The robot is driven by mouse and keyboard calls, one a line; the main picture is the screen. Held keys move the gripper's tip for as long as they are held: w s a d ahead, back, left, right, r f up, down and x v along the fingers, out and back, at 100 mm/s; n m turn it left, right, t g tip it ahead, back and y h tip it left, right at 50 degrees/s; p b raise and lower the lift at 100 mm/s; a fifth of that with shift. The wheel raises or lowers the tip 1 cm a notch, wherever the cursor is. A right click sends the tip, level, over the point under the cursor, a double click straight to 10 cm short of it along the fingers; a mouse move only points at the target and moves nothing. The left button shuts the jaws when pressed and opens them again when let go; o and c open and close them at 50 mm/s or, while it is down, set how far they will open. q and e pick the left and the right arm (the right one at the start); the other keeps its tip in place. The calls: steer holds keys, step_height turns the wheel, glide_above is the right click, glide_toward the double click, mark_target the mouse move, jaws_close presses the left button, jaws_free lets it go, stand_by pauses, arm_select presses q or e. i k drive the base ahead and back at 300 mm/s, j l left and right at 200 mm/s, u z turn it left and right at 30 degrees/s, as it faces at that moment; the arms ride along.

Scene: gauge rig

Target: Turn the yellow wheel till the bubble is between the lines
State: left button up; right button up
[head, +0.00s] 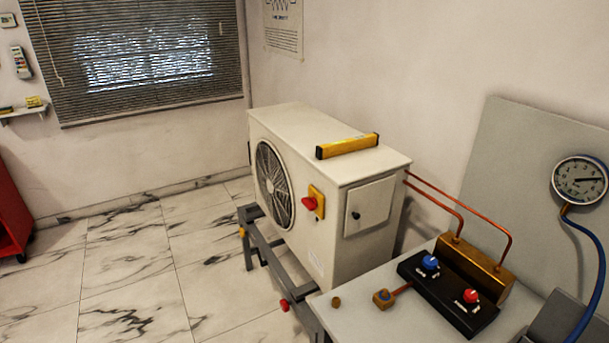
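A yellow spirit level (347,146) with dark ends lies on top of the white fan unit (310,200). Its bubble and lines are too small to make out. The unit stands on a grey metal frame (267,246). A small yellow part that looks like the yellow wheel (242,232) is at the frame's far left corner. A red wheel (285,305) is on the frame's near corner. Neither of my grippers is in view.
A grey table (350,322) at the right holds a black valve block (448,292) with blue and red knobs. Copper pipes (445,198) run to the unit. A round gauge (580,180) with a blue hose is at the right. Marble floor (130,270) is clear left of the frame.

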mark_target(242, 231)
steer(key=i+j+z, duration=0.5)
steer(key=i+j, duration=0.15)
steer(key=i+j+z, duration=0.25)
steer(key=j, duration=0.25)
